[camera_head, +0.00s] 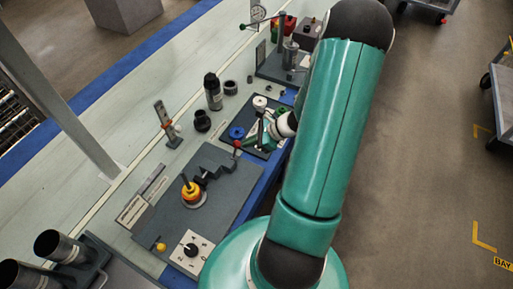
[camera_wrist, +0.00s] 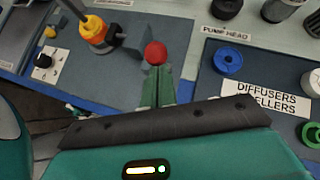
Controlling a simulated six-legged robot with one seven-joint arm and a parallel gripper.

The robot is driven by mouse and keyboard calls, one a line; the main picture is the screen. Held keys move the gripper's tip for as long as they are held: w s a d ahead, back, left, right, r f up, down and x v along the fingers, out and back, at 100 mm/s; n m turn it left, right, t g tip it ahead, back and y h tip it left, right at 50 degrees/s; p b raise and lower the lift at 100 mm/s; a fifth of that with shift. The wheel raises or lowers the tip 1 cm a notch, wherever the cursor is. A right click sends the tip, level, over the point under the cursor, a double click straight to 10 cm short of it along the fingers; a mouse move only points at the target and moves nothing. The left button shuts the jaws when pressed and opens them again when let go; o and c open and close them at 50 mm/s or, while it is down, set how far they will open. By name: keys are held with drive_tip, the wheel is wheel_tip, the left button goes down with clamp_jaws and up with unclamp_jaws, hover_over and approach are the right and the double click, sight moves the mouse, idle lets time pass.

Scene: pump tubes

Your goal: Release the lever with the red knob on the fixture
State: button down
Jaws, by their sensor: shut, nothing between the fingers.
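The red knob (camera_head: 237,144) sits at the end of a dark lever (camera_head: 206,176) on the grey fixture plate (camera_head: 226,203). In the wrist view the red knob (camera_wrist: 155,53) shows just beyond the tips of my gripper (camera_wrist: 158,70). My gripper (camera_head: 246,146) is shut and empty, with its green fingers together. The tips are close to the knob; I cannot tell whether they touch it. An orange-yellow part (camera_head: 190,190) stands on the plate beside the lever's other end, and shows in the wrist view (camera_wrist: 95,30).
A blue ring (camera_head: 237,132) lies on the neighbouring dark plate, close to my gripper. A black bottle (camera_head: 213,92) and a small upright stand (camera_head: 165,122) are behind. A white dial panel (camera_head: 191,252) is at the fixture's front. The bare plate in front of the lever is clear.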

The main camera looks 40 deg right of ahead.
drive_tip(key=w+a+r+g+h, duration=0.1)
drive_tip(key=w+a+g, duration=0.1)
drive_tip(key=w, duration=0.5)
drive_tip(key=shift+a+r+m+g, duration=0.2)
drive_tip(key=shift+a+m+g, duration=0.1)
drive_tip(key=shift+g, duration=0.3)
drive_tip(key=shift+w+a, duration=0.1)
drive_tip(key=shift+w, duration=0.1)
drive_tip(key=v, duration=1.3)
drive_tip(key=shift+d, duration=0.45)
